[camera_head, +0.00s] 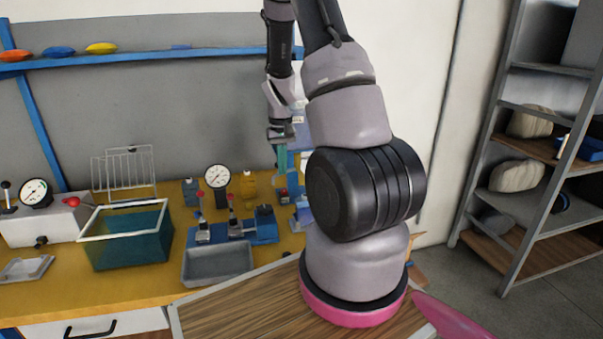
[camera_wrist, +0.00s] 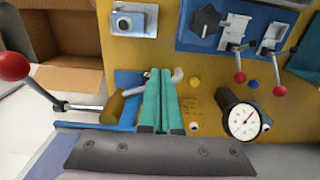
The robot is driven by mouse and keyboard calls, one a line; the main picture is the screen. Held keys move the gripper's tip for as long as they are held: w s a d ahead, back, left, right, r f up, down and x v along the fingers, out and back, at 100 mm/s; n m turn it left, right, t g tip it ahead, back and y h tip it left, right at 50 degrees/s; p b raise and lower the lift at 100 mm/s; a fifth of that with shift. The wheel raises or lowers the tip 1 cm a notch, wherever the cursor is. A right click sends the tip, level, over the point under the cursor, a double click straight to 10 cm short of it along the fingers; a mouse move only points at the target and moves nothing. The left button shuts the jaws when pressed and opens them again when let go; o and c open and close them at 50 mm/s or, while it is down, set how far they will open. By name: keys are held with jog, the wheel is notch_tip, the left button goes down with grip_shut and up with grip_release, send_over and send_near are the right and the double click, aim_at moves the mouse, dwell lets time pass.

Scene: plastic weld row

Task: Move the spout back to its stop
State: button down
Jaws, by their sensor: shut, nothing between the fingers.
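My gripper (camera_wrist: 160,73) is shut and empty, its two teal fingers side by side and pointing down over the bench. It also shows in the head view (camera_head: 281,165), partly behind my arm. A pale, bent tube that looks like the spout (camera_wrist: 178,76) shows at the fingertips in the wrist view. Its middle is hidden behind the fingers, so I cannot tell whether they touch it. A brass-coloured cylinder (camera_wrist: 116,105) and a lever with a red ball (camera_wrist: 14,66) stand left of the fingers, by a blue base (camera_wrist: 127,82). I cannot make out the stop.
A round dial gauge (camera_wrist: 243,121) stands right of the fingers. Blue clamp fixtures with red-knobbed levers (camera_wrist: 239,76) lie beyond it. A cardboard box (camera_wrist: 62,40) is at the upper left. In the head view, a teal bin (camera_head: 125,240) and grey tray (camera_head: 217,265) stand on the yellow bench.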

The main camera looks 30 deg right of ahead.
jog(key=shift+w+a, duration=0.1)
jog(key=shift+w, duration=0.2)
jog(key=shift+w+a, duration=0.1)
jog(key=shift+w, duration=0.55)
jog(key=shift+s, duration=0.15)
notch_tip(320, 180, up, 7)
jog(key=s, duration=0.1)
jog(key=shift+a, duration=0.2)
dwell(0.8)
dwell(0.3)
